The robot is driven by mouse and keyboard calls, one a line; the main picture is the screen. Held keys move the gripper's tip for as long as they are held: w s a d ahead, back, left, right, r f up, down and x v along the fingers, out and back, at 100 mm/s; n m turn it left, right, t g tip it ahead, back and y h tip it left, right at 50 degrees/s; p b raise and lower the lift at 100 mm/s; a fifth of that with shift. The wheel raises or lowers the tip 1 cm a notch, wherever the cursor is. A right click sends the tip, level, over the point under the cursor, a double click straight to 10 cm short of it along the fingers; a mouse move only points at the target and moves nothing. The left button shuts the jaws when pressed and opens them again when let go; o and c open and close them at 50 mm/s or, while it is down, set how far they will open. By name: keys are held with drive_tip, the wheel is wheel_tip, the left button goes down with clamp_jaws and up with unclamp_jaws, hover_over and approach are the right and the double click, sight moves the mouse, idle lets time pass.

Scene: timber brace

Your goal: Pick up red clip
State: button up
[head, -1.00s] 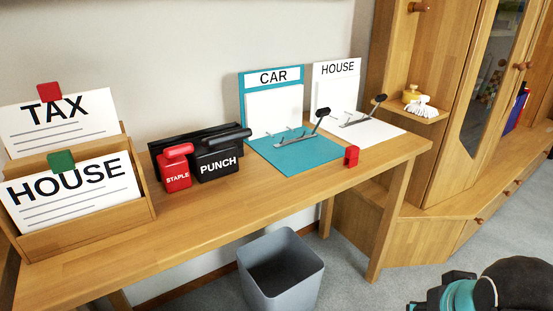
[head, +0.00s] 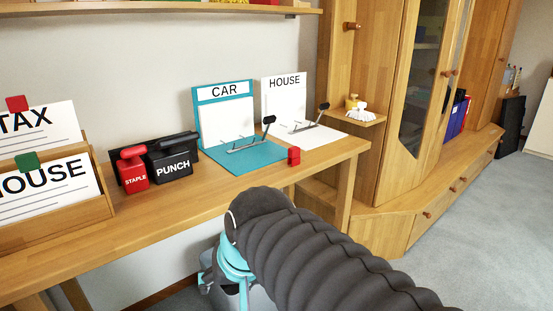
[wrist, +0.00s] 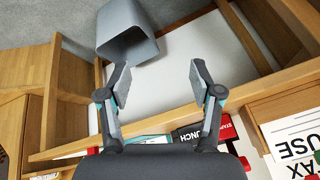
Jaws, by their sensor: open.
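A small red clip (head: 294,156) stands on the desk near its front edge, just right of the teal CAR board (head: 245,157), in the head view. Another red clip (head: 17,103) sits on top of the TAX sheet (head: 38,124) at the left. My gripper (wrist: 159,76) is open in the wrist view, with nothing between its fingers. It is in front of and below the desk edge, apart from both red clips. In the head view my arm hides the fingers. A red bit at the wrist view's bottom left is too small to identify.
A red stapler (head: 133,170) and black punch (head: 170,160) stand left of the CAR board. A white HOUSE board (head: 284,100) stands behind the clip. A grey bin (wrist: 125,28) is under the desk. A wooden cabinet (head: 385,110) stands right; open floor lies before it.

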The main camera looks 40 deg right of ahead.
drive_tip(key=w+d+r+m+y+b, duration=0.25)
drive_tip(key=w+d+m, duration=0.35)
drive_tip(key=w+m, duration=0.3)
drive_tip(key=m+t+h+b, duration=0.2)
drive_tip(key=m+t+b, duration=0.5)
drive_tip(key=m, duration=1.5)
approach(297, 154)
drive_tip(key=shift+t, duration=0.4)
drive_tip(key=w+f, duration=0.2)
drive_tip(key=w, duration=0.1)
drive_tip(key=w+f, duration=0.1)
drive_tip(key=shift+w+f+p, duration=0.25)
drive_tip(key=shift+w+p, duration=0.1)
drive_tip(key=shift+p, duration=0.05)
drive_tip(key=shift+a+r+b+x, duration=0.1)
drive_tip(key=shift+r+b+x, duration=0.1)
drive_tip(key=shift+x, duration=1.25)
drive_tip(key=shift+a+r+b+x, duration=0.1)
drive_tip(key=shift+b+x, duration=0.05)
drive_tip(key=shift+x, duration=1.25)
drive_tip(key=shift+w, duration=0.1)
drive_tip(key=c, duration=1)
